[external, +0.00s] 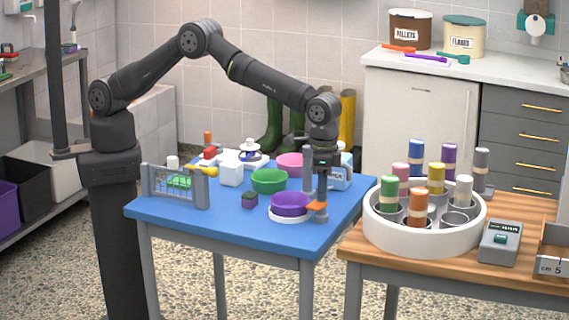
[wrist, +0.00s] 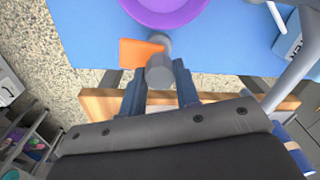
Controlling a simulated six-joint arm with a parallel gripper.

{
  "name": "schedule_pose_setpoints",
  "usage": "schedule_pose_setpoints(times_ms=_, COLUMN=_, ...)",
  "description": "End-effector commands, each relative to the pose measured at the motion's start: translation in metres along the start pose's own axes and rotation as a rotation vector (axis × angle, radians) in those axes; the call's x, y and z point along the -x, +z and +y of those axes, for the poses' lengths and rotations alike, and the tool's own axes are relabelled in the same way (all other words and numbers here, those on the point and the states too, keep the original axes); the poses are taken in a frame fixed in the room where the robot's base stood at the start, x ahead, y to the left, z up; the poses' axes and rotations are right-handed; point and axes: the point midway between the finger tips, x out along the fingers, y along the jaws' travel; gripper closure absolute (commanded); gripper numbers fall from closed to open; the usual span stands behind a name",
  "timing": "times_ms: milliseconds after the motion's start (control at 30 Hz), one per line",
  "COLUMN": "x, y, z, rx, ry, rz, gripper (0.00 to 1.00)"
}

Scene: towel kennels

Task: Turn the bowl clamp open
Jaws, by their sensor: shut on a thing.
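The bowl clamp shows as an orange tab (external: 317,206) at the right side of the purple bowl (external: 290,203), near the blue table's front right edge. In the wrist view the orange tab (wrist: 139,53) points left from a grey round post (wrist: 160,72), and the purple bowl (wrist: 165,8) is cut by the top edge. My gripper (external: 321,193) points straight down over the clamp. In the wrist view my gripper (wrist: 158,76) is shut on the grey post, one finger on each side. The post's lower part is hidden.
A green bowl (external: 268,181) and a pink bowl (external: 289,163) stand behind on the blue table (external: 240,235). A small dark box (external: 249,200) sits left of the purple bowl. A white round carrier (external: 423,237) with several coloured cylinders is on the wooden table at right.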

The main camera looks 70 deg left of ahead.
Motion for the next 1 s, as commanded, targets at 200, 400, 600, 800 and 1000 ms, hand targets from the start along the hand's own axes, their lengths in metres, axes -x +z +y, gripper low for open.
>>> schedule_pose_setpoints(times_ms=200, x=0.0011, y=-0.001, z=-0.0001, rx=0.106, ry=0.001, rz=0.002, gripper=0.94)
schedule_pose_setpoints(times_ms=400, x=0.0012, y=-0.0011, z=-0.0003, rx=0.155, ry=0.001, rz=0.002, gripper=0.94)
schedule_pose_setpoints(times_ms=600, x=0.0013, y=-0.0012, z=-0.0004, rx=0.171, ry=0.001, rz=0.002, gripper=0.94)
schedule_pose_setpoints(times_ms=800, x=0.0014, y=-0.0012, z=-0.0004, rx=0.171, ry=0.001, rz=0.002, gripper=0.94)
schedule_pose_setpoints(times_ms=1000, x=0.0013, y=-0.0011, z=-0.0005, rx=0.17, ry=0.001, rz=0.001, gripper=0.52)
